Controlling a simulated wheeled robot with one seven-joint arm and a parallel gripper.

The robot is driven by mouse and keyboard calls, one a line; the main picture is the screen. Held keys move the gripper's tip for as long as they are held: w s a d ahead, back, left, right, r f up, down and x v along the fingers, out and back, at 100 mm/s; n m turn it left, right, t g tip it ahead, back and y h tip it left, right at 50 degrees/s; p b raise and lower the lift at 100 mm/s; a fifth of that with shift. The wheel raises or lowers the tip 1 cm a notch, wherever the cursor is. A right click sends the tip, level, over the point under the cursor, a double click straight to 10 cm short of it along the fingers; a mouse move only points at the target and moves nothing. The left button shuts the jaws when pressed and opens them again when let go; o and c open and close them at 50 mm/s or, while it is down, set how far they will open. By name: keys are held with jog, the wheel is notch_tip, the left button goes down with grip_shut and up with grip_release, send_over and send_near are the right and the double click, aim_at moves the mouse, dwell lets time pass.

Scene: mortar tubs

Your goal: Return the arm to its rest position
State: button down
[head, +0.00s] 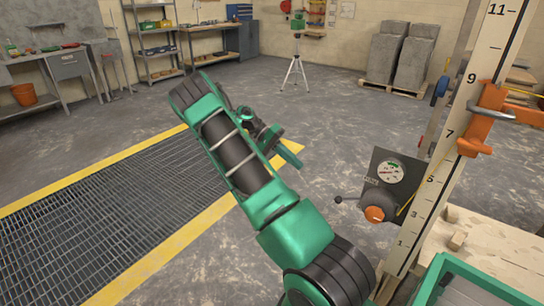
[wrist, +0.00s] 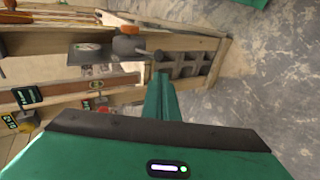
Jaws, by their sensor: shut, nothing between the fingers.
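My green and black arm reaches from the bottom of the head view up toward the left, over the floor. In the head view my gripper (head: 288,154) is partly hidden behind the arm, with its green fingers pointing to the right. In the wrist view my gripper (wrist: 160,92) shows its green fingers together, with nothing between them. The fingers are in the air, apart from the wooden stand with the dial.
A dial box (head: 388,180) with an orange knob and a numbered post (head: 455,140) stand at right. A green tub (head: 470,285) is at lower right. A yellow-edged floor grate (head: 100,215) lies at left. A tripod (head: 296,70) stands farther back on open floor.

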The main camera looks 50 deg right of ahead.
jog(key=s+a+r+n+t+y, duration=0.1)
jog(key=s+a+r+n+t, duration=0.15)
jog(key=s+r, duration=0.35)
jog(key=s+a+r+n+t+y, duration=0.1)
jog(key=s+a+r+n+t, duration=0.2)
jog(key=s+a, duration=0.4)
jog(key=s+a+r+n+t+y, duration=0.1)
jog(key=s+a+r+n+t, duration=0.2)
jog(key=a, duration=1.2)
jog(key=shift+s+a+r+n+t, duration=0.15)
jog(key=shift+s+a+n+t, duration=0.2)
jog(key=shift+s+t, duration=1.75)
jog(key=shift+s+g, duration=0.65)
jog(key=shift+s, duration=0.1)
